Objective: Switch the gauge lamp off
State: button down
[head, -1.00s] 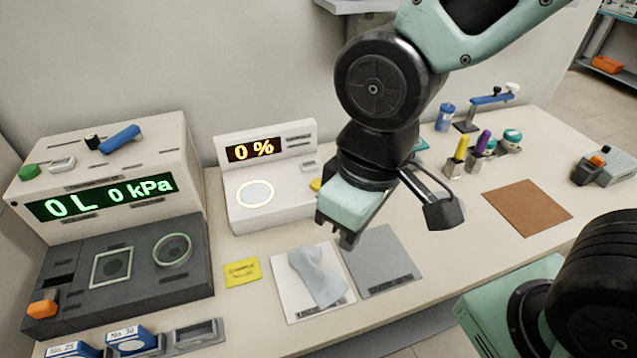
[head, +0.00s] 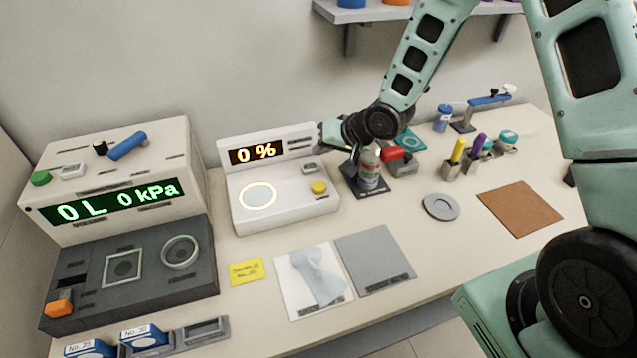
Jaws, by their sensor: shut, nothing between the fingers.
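A white unit (head: 283,213) stands against the wall, with an orange "0 %" display (head: 254,152) and a round plate with a glowing rim (head: 258,195). It has a yellow button (head: 318,187) and a small grey switch (head: 309,168); I cannot read the switch's position. No part is clearly labelled as the gauge lamp. My gripper (head: 323,135) is beside the right end of the display panel. It is shut and empty, and its fingertips are small and partly hidden by the wrist; I cannot tell whether they touch the panel.
A larger unit (head: 105,205) with a green display stands at left. A bottle (head: 369,168) and a red-topped item (head: 396,153) stand close below my wrist.

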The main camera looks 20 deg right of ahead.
jog(key=shift+f, duration=0.1)
dwell(0.3)
jog(key=b, duration=0.7)
send_over(316, 184)
jog(key=s+d, duration=0.1)
jog(key=s, duration=0.1)
notch_tip(316, 184, down, 7)
jog(key=shift+w+f, duration=0.1)
jog(key=shift+w, duration=0.05)
jog(key=shift+f+b, duration=0.4)
jog(key=shift+f, duration=0.35)
dwell(0.7)
jog(key=shift+f, duration=0.4)
jog(key=shift+f+b, duration=0.8)
jog(key=shift+f, duration=0.05)
dwell(0.8)
jog(key=shift+r, duration=0.15)
jog(key=shift+r+p, duration=1.15)
jog(key=shift+r, duration=0.1)
